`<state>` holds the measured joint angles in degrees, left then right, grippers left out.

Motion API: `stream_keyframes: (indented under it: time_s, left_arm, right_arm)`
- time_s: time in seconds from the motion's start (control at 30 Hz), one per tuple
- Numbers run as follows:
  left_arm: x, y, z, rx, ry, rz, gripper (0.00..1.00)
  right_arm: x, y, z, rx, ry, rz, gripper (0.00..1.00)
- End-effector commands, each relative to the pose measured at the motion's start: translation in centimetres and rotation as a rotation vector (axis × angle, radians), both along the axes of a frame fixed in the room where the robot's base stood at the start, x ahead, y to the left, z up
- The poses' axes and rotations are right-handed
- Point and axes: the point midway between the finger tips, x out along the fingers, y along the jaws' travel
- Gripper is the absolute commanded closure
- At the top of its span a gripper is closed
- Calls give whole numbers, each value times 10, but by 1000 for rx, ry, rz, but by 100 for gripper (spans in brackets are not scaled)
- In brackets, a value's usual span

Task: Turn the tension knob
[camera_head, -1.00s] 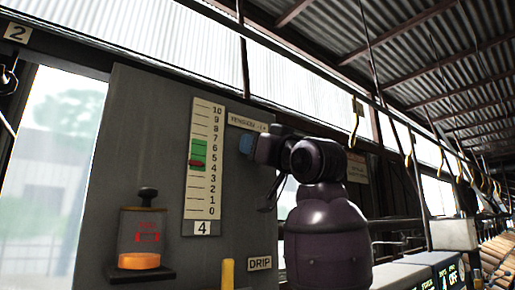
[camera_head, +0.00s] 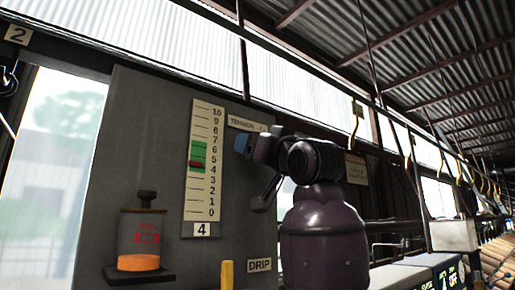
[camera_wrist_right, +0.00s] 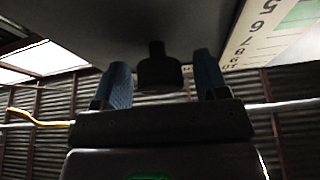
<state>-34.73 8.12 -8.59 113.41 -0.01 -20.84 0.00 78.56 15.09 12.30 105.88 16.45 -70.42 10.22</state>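The tension knob (camera_wrist_right: 158,68) is a dark knob on the grey panel, seen in the right wrist view between the two blue-padded fingers of my right gripper (camera_wrist_right: 162,82). Both fingers stand apart from it, with a gap on each side. In the head view my right gripper (camera_head: 243,144) is at the panel, just below the TENSION label (camera_head: 246,125), and hides the knob. The tension scale (camera_head: 203,165), marked 0 to 10, has a green band and a red pointer (camera_head: 196,164) near 5, at the band's lower part. My left gripper is out of view.
A glass oil cup (camera_head: 140,240) with orange liquid sits on a bracket at the panel's lower left. A yellow handle (camera_head: 227,273) stands beside the DRIP label (camera_head: 260,265). Yellow hooks (camera_head: 354,120) hang from the rail at right.

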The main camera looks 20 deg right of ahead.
Motion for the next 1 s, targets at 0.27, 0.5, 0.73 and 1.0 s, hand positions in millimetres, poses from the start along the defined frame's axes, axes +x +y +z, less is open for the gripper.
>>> stream_keyframes:
  time_s: [0.27, 0.5, 0.73, 1.0]
  left_arm:
    - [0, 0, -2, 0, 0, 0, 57]
    - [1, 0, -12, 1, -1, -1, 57]
    - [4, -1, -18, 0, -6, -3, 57]
    - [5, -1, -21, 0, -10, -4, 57]
  right_arm:
    - [-4, -2, -2, 1, -2, 0, 33]
    - [-35, -12, -16, 0, -6, -1, 33]
    - [-70, -24, -32, -1, -3, -1, 33]
    - [-93, -31, -41, -1, -1, 0, 33]
